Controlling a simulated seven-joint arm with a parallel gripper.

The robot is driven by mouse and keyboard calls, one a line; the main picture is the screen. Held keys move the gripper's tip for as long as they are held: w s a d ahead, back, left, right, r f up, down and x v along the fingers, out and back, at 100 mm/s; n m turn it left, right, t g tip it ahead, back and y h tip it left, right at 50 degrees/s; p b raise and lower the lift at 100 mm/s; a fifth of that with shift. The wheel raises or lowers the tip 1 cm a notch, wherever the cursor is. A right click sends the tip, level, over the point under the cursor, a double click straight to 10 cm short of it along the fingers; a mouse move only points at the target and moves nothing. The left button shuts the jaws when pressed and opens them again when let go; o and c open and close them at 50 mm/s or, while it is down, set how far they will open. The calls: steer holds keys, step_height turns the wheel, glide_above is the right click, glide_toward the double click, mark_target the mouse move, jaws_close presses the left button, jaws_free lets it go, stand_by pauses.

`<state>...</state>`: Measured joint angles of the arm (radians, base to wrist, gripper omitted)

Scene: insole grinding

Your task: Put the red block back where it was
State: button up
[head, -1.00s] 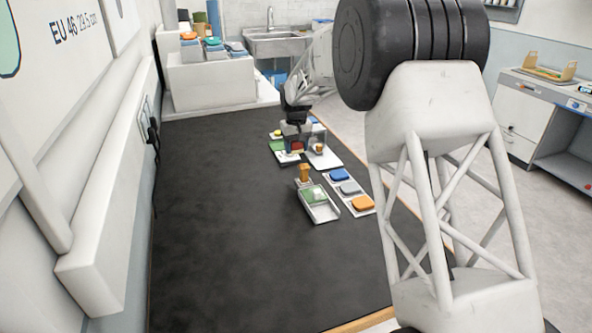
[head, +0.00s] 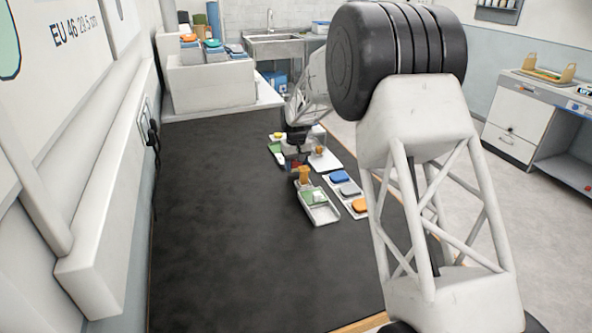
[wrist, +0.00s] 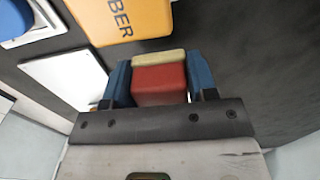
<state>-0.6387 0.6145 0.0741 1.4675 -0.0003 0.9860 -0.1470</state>
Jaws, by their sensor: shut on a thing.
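The red block (wrist: 160,83) is between the two blue fingers of my gripper (wrist: 159,74) in the wrist view. A cream strip runs along its far edge. The fingers press on its left and right sides. In the head view my gripper (head: 297,157) is over the group of small trays at the far end of the dark table, and the block is mostly hidden there. I cannot tell whether the block touches anything below it.
In the wrist view an orange lettered block (wrist: 124,14) lies ahead and a white plate (wrist: 65,85) to the left. In the head view a tray with a green piece (head: 320,214) and a tray of coloured pads (head: 360,213) stand nearer. The dark tabletop (head: 220,230) is clear at left.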

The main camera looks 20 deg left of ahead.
steer(key=shift+f, duration=1.05)
steer(key=shift+f, duration=0.15)
steer(key=o, duration=1)
step_height(320, 180, up, 12)
steer(key=shift+r, duration=0.15)
stand_by(0.4)
